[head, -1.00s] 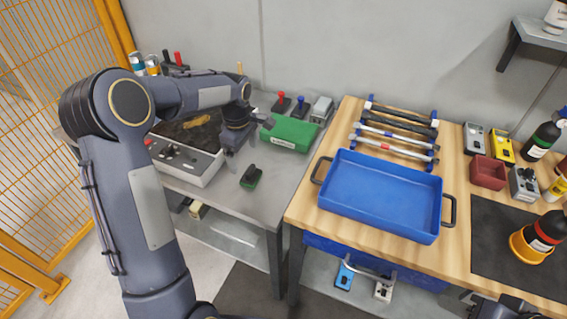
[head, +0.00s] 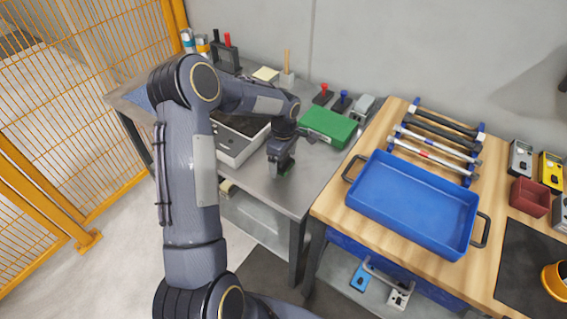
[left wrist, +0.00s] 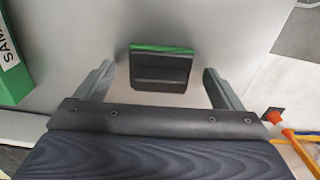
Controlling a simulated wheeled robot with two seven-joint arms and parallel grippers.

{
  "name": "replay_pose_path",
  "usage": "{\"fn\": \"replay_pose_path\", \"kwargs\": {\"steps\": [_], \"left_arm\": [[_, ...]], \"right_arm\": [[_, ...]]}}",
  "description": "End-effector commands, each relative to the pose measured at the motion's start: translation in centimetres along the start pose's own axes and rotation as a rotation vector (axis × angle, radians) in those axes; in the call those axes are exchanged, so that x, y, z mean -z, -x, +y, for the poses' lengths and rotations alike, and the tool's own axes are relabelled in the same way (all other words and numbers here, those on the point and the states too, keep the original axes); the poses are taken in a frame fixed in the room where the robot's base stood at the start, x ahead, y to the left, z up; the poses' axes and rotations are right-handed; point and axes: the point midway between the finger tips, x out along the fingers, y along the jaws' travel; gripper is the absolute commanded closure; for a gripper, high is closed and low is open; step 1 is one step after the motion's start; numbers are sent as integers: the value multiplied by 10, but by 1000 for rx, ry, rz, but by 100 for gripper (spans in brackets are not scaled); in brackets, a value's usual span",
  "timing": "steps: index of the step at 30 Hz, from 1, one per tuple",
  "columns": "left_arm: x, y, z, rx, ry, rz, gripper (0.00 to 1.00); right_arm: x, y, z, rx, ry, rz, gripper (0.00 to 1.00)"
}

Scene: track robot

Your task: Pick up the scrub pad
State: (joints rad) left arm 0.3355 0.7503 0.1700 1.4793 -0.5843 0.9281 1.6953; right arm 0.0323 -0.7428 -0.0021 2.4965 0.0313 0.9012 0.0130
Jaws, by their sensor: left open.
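The scrub pad (left wrist: 161,68) is a dark block with a green layer along one side. In the left wrist view it lies on the grey metal table, between and just beyond the two fingertips. My left gripper (left wrist: 162,82) is open, with one finger on each side of the pad and a visible gap to both. In the head view my left gripper (head: 281,168) is low over the table and hides most of the pad; only a bit of the green (head: 286,170) shows. My right gripper is not in view.
A green case (head: 328,125) lies on the metal table (head: 305,178) close to the gripper. A blue tray (head: 412,205) sits on the wooden bench to the right. The table's front edge is near the pad.

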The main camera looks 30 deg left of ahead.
Motion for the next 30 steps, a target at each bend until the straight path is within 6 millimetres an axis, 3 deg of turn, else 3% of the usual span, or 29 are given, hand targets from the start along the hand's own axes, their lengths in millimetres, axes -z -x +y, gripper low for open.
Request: {"fn": "replay_pose_path", "kwargs": {"steps": [2, 12, 23, 30], "left_arm": [[0, 0, 0, 0, 0, 0, 15], [0, 0, 0, 0, 0, 0, 59], [0, 6, 1, -2, 0, 1, 60], [0, 37, -2, -5, -1, 2, 60]], "right_arm": [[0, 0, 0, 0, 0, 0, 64], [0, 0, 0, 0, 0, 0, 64], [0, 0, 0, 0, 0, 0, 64], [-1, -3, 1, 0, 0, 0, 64]]}}
